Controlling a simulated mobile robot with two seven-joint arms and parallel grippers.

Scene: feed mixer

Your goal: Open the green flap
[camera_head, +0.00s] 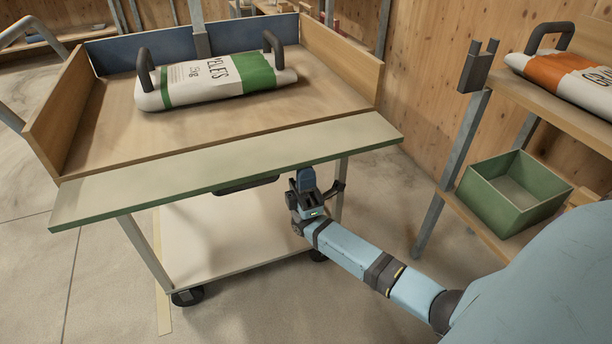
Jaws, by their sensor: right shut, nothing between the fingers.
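The green flap (230,160) is a long pale-green board along the near edge of the cart. Its broad face shows from above, sticking out toward me past the cart bed. A dark handle (246,185) shows under its near edge. My right gripper (310,188) is shut and empty, just below the right part of the flap and right of the handle. A small blue part (305,176) shows at its tips, partly hidden. I cannot tell whether the gripper touches the flap. My left gripper is out of view.
A white and green feed sack (215,82) with dark handles lies on the cart bed (120,120). A lower white shelf (225,240) is under it. At right, a wooden rack holds an orange-marked sack (570,75) and a green box (512,195). The floor in front is clear.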

